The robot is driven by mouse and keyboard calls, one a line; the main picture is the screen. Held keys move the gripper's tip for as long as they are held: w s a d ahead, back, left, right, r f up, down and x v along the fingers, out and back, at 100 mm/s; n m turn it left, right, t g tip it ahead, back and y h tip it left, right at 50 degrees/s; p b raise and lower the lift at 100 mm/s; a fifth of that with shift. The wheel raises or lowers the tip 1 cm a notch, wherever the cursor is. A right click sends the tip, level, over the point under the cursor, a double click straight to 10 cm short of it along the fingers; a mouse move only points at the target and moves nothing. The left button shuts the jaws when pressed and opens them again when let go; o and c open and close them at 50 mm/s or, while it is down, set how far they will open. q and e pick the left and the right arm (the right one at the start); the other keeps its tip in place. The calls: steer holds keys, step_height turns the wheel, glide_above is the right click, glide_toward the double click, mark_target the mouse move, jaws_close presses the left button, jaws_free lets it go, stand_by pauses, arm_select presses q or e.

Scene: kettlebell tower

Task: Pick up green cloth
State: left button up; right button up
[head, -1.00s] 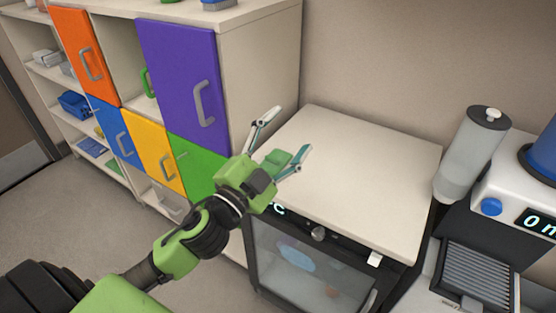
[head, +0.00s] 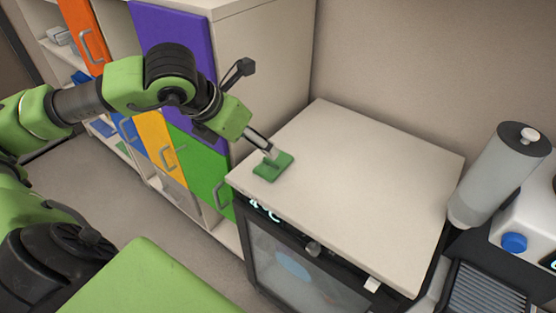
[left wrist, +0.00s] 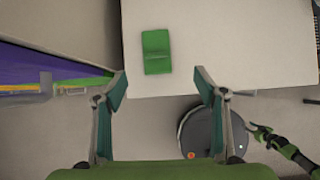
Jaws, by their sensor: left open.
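The green cloth (head: 273,166) lies on the cream top of the counter, near its left front corner. In the left wrist view the green cloth (left wrist: 157,52) is a small folded rectangle ahead of the fingers, near the counter's edge. My left gripper (head: 257,108) is above the counter's left edge, next to the cloth, with one finger seen in front of the cloth. In the left wrist view my left gripper (left wrist: 160,88) is open and empty, its two fingers spread apart. The cloth is beyond the fingertips, not between them. My right gripper is not in the head view.
The counter top (head: 350,180) is otherwise bare. A tall cabinet with a purple door (head: 170,30) stands close on the left. A grey cylinder dispenser (head: 498,175) stands at the right. A glass-fronted appliance (head: 290,265) is under the top.

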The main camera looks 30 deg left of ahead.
arm_select(q)
steer(key=p, duration=0.2)
glide_toward(271, 161)
steer(key=x, duration=0.4)
steer(key=shift+w+f, duration=0.1)
steer(key=shift+w, duration=0.4)
steer(key=p+x, duration=0.1)
steer(key=x, duration=0.4)
steer(key=shift+s+f, duration=0.15)
steer(key=shift+f, duration=0.1)
steer(key=c, duration=1.1)
